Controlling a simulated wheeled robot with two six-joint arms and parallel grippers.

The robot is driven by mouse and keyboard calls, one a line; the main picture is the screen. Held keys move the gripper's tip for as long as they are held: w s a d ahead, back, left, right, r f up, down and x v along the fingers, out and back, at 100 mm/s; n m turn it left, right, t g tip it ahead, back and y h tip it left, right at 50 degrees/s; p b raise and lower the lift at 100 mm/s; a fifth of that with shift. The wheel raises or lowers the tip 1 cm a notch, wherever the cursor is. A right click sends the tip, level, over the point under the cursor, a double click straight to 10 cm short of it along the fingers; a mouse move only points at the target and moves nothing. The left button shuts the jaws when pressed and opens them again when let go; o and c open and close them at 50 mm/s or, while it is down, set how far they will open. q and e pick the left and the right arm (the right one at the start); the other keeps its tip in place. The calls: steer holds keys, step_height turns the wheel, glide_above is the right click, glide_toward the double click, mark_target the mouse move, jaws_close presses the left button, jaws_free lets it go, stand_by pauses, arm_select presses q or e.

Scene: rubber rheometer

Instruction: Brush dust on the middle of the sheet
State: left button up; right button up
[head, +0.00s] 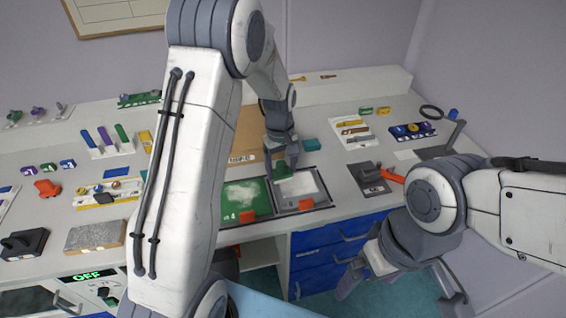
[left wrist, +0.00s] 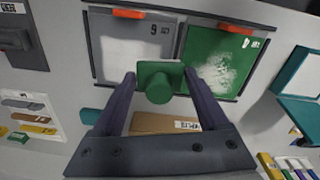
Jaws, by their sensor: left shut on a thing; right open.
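Two framed sheets lie side by side on the bench. The green sheet (head: 261,206) carries a patch of white dust, which also shows on the green sheet in the left wrist view (left wrist: 232,42). The pale sheet (head: 309,190) in its grey frame is to its right in the head view. My left gripper (head: 281,158) is shut on a green block with a round knob (left wrist: 157,85), apparently the brush. It is over the pale sheet's edge near the border of the two; I cannot tell whether it touches. My right gripper (head: 400,288) is open and empty in front of the drawers.
Orange tabs (head: 306,205) stand at the frames' edges. A brown cardboard piece (head: 243,137) lies behind the sheets. A dark grey device (head: 368,173) stands to their right, and a blue-and-black rack (head: 412,131) is beyond it. Blue drawers (head: 318,263) are below the bench.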

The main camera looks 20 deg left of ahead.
mark_target(282, 181)
arm_select(q)
step_height(282, 181, down, 5)
steer(key=b, duration=0.4)
steer(key=shift+d+f, duration=0.1)
steer(key=shift+f, duration=0.2)
steer(key=shift+f+b, duration=0.75)
steer(key=shift+f, duration=0.25)
steer(key=shift+d, duration=0.1)
stand_by(0.4)
steer(key=shift+w+d+r+p, duration=0.15)
steer(key=shift+w+d+p, duration=0.2)
steer(key=shift+d, duration=0.2)
steer(key=shift+w+d+p, duration=0.4)
steer(key=shift+w+d, duration=0.3)
steer(key=shift+d, duration=0.3)
steer(key=shift+s+a+f, duration=0.15)
steer(key=shift+s+a, duration=0.45)
steer(key=shift+a, duration=0.25)
steer(key=shift+s+a+f, duration=0.1)
steer(key=shift+s+a, duration=0.5)
steer(key=shift+a, duration=0.25)
